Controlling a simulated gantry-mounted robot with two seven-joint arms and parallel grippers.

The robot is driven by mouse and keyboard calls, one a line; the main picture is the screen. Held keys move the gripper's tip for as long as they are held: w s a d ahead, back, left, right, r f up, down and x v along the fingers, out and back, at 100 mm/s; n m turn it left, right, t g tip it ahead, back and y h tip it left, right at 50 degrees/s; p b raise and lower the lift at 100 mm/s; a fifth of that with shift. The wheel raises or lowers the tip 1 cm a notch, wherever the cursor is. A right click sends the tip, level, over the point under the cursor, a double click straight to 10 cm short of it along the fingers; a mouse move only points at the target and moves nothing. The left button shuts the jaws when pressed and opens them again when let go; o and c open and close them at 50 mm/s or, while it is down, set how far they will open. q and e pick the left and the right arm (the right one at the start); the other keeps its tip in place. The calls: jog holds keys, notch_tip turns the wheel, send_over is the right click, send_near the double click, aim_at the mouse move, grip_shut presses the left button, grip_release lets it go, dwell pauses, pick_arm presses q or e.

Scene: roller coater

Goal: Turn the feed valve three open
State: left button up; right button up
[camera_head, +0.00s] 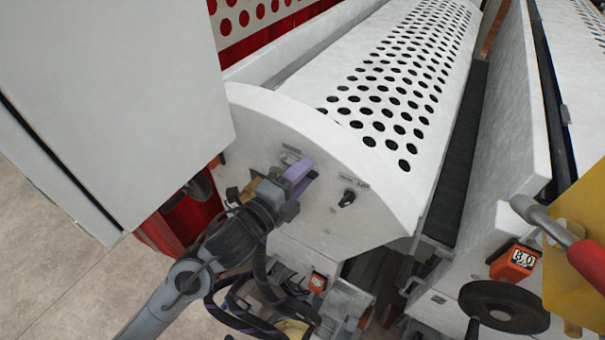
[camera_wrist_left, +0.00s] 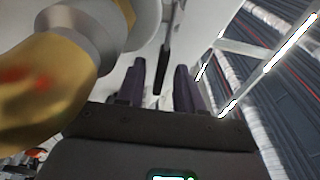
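My left gripper (camera_head: 299,176) is at the white end panel (camera_head: 325,160) of the perforated roller cover in the head view, its purple fingers pointing at the panel. In the left wrist view, its two dark fingers (camera_wrist_left: 160,88) stand apart, with a thin dark lever-like part (camera_wrist_left: 162,70) between or just beyond them. I cannot tell whether they touch it, or whether it is feed valve three's handle. A black knob (camera_head: 348,198) with a small label sits on the panel to the right of the gripper. The gripper hides part of the panel. My right gripper is not in view.
A gold and grey cylindrical part (camera_wrist_left: 45,85) is close beside the fingers in the left wrist view. Cables (camera_head: 245,310) hang below my wrist. A black handwheel (camera_head: 503,306), an orange counter (camera_head: 516,260) and a red-gripped lever (camera_head: 585,262) stand at right.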

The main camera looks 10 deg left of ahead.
pick_arm(q)
jog(key=shift+s, duration=0.1)
jog(key=b+v, duration=0.2)
jog(key=v, duration=0.8)
jog(key=shift+s, duration=0.3)
jog(key=shift+a, duration=0.15)
